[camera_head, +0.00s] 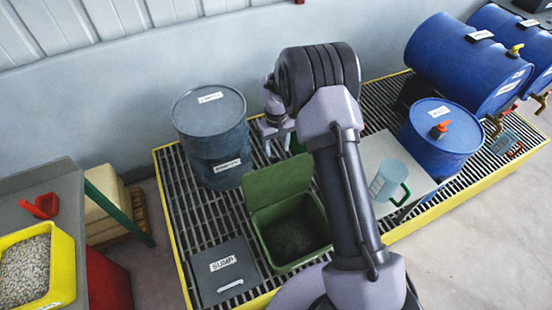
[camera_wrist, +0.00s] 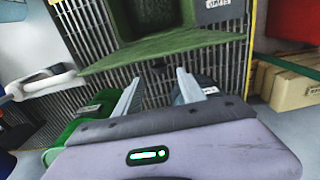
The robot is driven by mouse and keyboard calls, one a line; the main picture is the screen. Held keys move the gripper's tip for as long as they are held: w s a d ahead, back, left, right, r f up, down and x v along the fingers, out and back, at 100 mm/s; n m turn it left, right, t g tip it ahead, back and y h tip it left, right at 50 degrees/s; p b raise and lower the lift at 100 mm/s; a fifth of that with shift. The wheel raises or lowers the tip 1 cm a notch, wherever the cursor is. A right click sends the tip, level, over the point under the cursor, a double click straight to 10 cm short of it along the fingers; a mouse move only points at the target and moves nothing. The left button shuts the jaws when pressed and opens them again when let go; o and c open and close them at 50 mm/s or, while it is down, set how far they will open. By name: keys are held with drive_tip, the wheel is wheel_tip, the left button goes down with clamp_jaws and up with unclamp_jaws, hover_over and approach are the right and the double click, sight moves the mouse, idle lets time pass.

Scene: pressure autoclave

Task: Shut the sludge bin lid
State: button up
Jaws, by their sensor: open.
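The green sludge bin (camera_head: 314,216) stands on the grated platform with its mouth open. Its lid (camera_head: 278,182) is raised, standing up from the bin's back edge in the head view. In the wrist view the lid (camera_wrist: 160,47) lies across the picture ahead of my fingers, with the bin's opening (camera_wrist: 158,14) beyond it. My gripper (camera_head: 277,130) is behind the lid in the head view, close to the grey drum. In the wrist view my gripper (camera_wrist: 155,74) is open, with nothing between its fingers. Contact with the lid cannot be made out.
A grey drum (camera_head: 212,145) stands left of my gripper. A grey SUMP cover (camera_head: 222,270) lies left of the bin. A clear jug (camera_head: 388,182) with a green handle and a blue drum (camera_head: 440,140) are to the right. A green object (camera_wrist: 88,118) is left of my fingers.

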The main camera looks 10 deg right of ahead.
sight(277, 158)
wheel_tip(277, 158, down, 6)
drive_tip(key=shift+r+b, duration=0.2)
drive_tip(key=shift+b, duration=0.25)
clamp_jaws()
idle(1.1)
